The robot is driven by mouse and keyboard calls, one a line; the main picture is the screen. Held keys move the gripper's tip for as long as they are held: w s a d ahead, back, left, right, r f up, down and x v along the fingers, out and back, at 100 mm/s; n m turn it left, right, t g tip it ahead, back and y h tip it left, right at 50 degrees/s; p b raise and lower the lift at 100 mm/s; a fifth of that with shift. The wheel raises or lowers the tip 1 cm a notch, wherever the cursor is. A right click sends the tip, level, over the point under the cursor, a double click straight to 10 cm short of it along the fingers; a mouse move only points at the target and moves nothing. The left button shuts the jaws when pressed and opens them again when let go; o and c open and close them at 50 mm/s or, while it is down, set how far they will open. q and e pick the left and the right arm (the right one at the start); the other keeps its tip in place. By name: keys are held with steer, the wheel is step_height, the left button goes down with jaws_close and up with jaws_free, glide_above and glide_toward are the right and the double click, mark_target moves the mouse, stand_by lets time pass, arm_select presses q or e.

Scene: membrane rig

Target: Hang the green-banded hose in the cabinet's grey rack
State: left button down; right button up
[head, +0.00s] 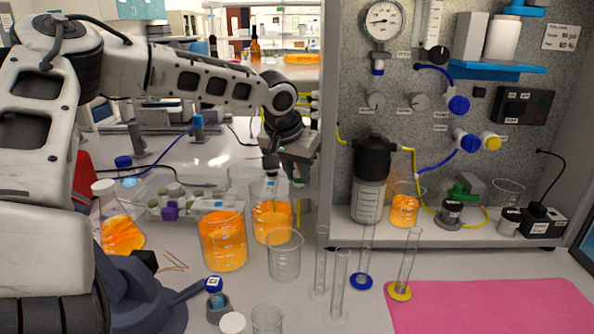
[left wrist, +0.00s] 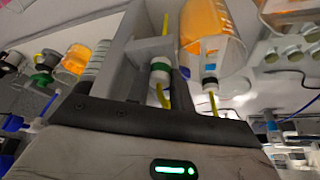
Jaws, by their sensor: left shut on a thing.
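My left gripper (head: 296,172) points down in the head view, just left of the cabinet's front edge and close above an orange-filled beaker (head: 272,226). In the left wrist view the green-banded hose (left wrist: 157,74) shows a white end fitting with a green band and yellow tubing, between the jaws, which are shut on it. A black-banded hose end (left wrist: 210,82) is just right of the jaws, with yellow tubing. The cabinet (head: 345,165) has a grey speckled back wall. I cannot clearly tell its grey rack from the grey parts around the gripper. My right gripper is out of view.
Another orange-filled beaker (head: 222,240), an empty beaker (head: 284,258) and several thin glass cylinders stand below the gripper. A black-topped filter (head: 371,175) stands inside the cabinet. A pink mat (head: 490,308) at the front right is clear.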

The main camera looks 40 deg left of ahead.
arm_select(q)
steer(key=shift+f, duration=0.25)
steer(key=c, duration=1.1)
jaws_free()
steer(key=shift+c, duration=0.2)
steer(key=v, duration=1.6)
steer(key=shift+b, duration=0.4)
